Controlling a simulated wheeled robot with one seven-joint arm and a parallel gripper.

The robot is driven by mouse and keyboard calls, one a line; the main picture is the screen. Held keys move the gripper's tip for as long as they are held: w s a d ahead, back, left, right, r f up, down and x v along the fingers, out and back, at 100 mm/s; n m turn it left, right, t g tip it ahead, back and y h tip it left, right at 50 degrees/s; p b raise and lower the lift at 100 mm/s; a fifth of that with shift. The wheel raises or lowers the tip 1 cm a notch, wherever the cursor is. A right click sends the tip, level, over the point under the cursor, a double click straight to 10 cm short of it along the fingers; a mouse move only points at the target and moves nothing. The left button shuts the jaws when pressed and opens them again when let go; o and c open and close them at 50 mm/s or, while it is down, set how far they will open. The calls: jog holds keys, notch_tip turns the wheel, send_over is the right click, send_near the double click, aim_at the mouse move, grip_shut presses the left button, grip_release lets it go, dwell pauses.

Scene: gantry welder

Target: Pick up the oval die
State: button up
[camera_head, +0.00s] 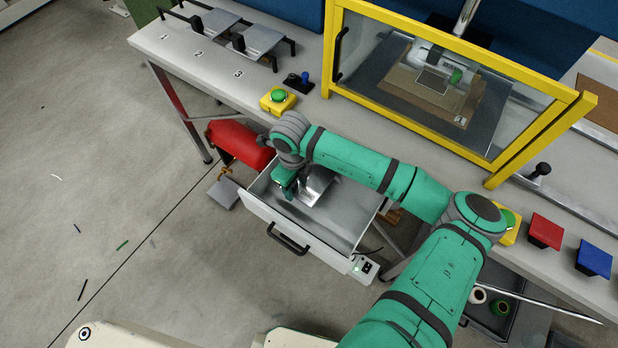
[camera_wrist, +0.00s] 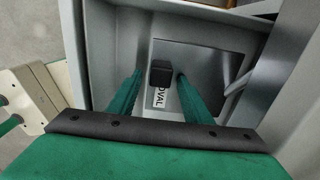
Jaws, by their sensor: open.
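The oval die is a grey metal plate (camera_wrist: 212,60) with a black block-shaped handle and a white label reading OVAL. It lies in an open drawer (camera_head: 345,222), and part of its plate also shows in the head view (camera_head: 318,184). My gripper (camera_wrist: 160,75) is open, with its two green fingers pointing down into the drawer. In the wrist view the fingertips appear on either side of the black handle, with gaps visible. In the head view my gripper (camera_head: 288,188) is over the drawer's left part and hides some of the die.
The bench (camera_head: 215,65) above carries metal plates on numbered places, a green button (camera_head: 278,97) and a yellow-framed enclosure (camera_head: 450,35). The floor at left is mostly clear.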

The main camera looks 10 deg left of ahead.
grip_shut()
jog(key=shift+s+a, duration=0.1)
jog(key=shift+a, duration=0.05)
dwell(0.4)
jog(key=shift+r, duration=0.1)
dwell(0.6)
